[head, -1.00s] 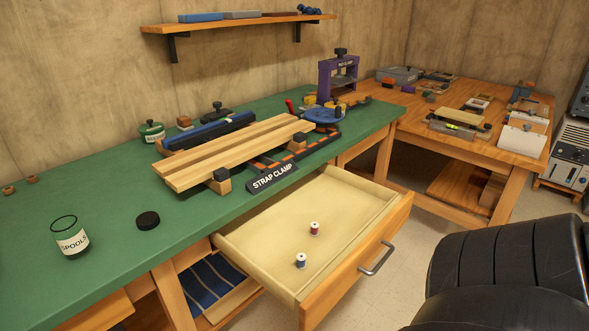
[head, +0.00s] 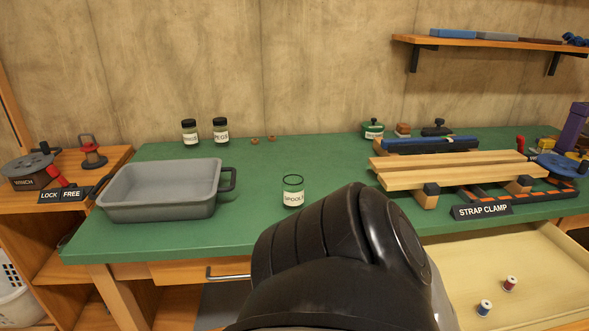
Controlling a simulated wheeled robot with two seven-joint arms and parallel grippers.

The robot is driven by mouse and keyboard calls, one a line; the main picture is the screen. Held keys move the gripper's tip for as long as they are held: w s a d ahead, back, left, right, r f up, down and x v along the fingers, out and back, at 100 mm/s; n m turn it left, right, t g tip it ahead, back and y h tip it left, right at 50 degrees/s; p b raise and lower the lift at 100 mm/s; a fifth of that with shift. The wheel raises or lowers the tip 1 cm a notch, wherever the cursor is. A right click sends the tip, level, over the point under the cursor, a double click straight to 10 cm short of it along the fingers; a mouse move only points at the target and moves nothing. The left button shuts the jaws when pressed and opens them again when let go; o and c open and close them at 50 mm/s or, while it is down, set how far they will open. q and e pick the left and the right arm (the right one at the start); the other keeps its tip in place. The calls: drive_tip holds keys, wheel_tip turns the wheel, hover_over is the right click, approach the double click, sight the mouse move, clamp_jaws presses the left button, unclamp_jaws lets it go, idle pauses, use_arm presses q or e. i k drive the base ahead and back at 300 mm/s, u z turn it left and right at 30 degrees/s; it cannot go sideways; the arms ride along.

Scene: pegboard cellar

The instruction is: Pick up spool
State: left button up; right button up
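Two small spools stand upright in the open pale drawer (head: 545,262) at the lower right. One spool is red with white ends (head: 510,284), and the other is blue with white ends (head: 484,307). An open glass jar labelled SPOOLS (head: 293,194) stands on the green bench, just above my arm in the picture. A large black arm link of mine fills the lower middle and hides part of the bench and drawer. Neither gripper is in view.
A grey tray (head: 160,210) sits on the left of the green bench (head: 255,226). The strap clamp with wooden boards (head: 455,165) lies at the right. Two labelled jars (head: 190,132) (head: 221,131) stand by the wall. A winch (head: 30,172) is far left.

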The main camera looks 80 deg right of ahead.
sight(510, 282)
drive_tip(key=u, duration=0.15)
drive_tip(key=k, duration=2.9)
drive_tip(key=z, duration=0.45)
